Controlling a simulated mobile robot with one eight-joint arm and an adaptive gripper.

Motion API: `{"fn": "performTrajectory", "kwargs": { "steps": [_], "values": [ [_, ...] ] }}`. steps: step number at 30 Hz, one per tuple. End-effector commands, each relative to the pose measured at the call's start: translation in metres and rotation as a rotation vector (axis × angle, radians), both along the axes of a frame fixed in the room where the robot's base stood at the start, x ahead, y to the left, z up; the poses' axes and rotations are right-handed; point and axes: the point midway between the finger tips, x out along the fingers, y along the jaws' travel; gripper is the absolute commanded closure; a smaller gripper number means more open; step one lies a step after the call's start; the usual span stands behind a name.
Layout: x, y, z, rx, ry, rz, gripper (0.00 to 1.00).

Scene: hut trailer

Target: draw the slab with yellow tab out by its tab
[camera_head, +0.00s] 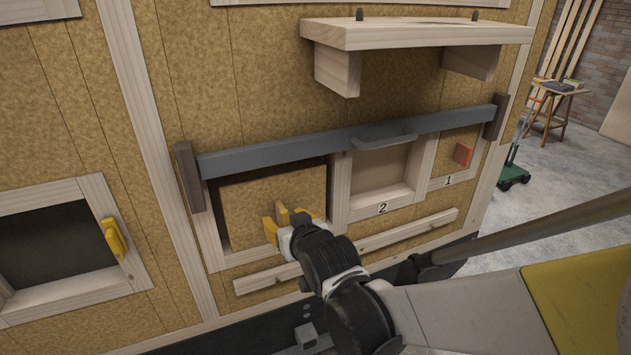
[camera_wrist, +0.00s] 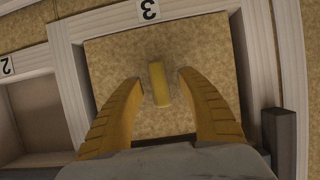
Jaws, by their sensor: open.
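The slab (camera_head: 262,198) is a tan panel in the left opening of the row under the grey bar. It also shows in the wrist view (camera_wrist: 205,50), below the label 3. Its yellow tab (camera_wrist: 159,84) stands out from the middle of its face. My gripper (camera_head: 285,220) is at the slab's lower right part in the head view. In the wrist view its two yellow fingers (camera_wrist: 159,78) are open, one on each side of the tab, with a gap on both sides. In the head view the fingers partly hide the tab.
A grey bar (camera_head: 260,155) with a handle crosses the tops of the openings, between dark brackets. A wooden rail (camera_head: 350,248) runs below, a shelf (camera_head: 420,33) above. A yellow latch (camera_head: 115,239) sits left.

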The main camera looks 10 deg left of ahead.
Motion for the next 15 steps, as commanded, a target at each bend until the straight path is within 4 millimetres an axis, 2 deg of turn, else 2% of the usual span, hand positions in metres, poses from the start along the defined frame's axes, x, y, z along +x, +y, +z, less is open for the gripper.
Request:
{"fn": "performTrajectory", "kwargs": {
  "steps": [6,7,11,15],
  "values": [
    [0.0002,0.0,0.0,0.0,0.0,0.0,0.55],
    [0.0002,0.0,0.0,0.0,0.0,0.0,0.59],
    [0.0002,0.0,0.0001,0.0,0.0,0.0,0.99],
    [0.0002,0.0,0.0001,0.0,0.0,0.0,1.0]
  ]
}}
